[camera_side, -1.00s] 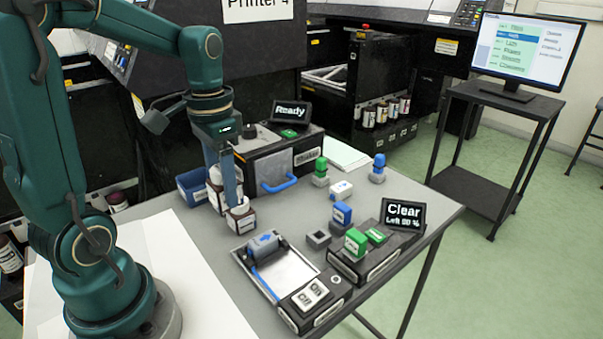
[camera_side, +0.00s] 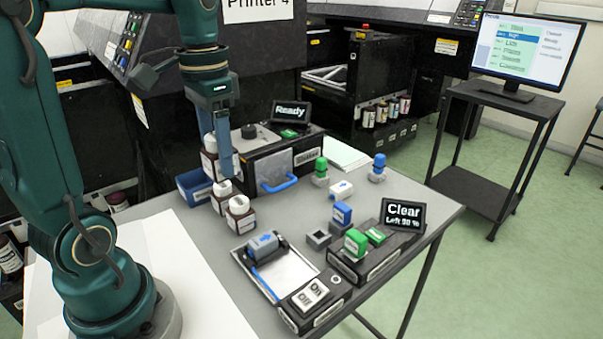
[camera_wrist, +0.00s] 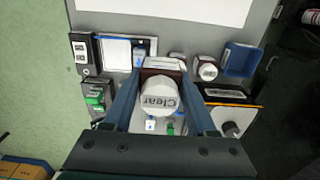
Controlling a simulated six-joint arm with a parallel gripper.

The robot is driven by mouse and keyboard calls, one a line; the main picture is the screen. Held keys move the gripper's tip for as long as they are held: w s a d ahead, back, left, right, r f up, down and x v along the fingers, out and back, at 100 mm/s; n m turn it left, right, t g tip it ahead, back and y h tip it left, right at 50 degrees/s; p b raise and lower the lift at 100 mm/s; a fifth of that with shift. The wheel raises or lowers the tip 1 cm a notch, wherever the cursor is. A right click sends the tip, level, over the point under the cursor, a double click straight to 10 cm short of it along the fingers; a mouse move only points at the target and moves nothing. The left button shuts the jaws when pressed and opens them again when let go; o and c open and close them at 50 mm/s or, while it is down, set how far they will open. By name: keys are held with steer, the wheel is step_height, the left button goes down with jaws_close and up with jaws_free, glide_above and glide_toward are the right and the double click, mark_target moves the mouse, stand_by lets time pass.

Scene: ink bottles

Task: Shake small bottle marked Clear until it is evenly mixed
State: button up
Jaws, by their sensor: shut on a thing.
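The small bottle marked Clear (camera_wrist: 158,97) is between my gripper's fingers in the wrist view, its white cap facing the camera and its lettering upside down. My gripper (camera_side: 223,172) is shut on this bottle, above the table. In the side view the held bottle (camera_side: 209,163) shows beside my finger, partly hidden by it. Part of a dark body with a white label (camera_wrist: 164,65) shows past the cap. The black shaker (camera_side: 274,169) stands right behind, with a blue handle (camera_side: 278,185) and a display (camera_side: 291,112) reading Ready.
Two white-capped bottles stand on the table, one nearer (camera_side: 240,212) and one behind (camera_side: 222,194). A blue bin (camera_side: 193,188) is to their left. A metal tray (camera_side: 290,274) and a station with a Clear display (camera_side: 403,214) stand in front.

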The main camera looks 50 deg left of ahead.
step_height(320, 180, down, 6)
steer(key=shift+r, duration=0.15)
stand_by(0.4)
stand_by(0.3)
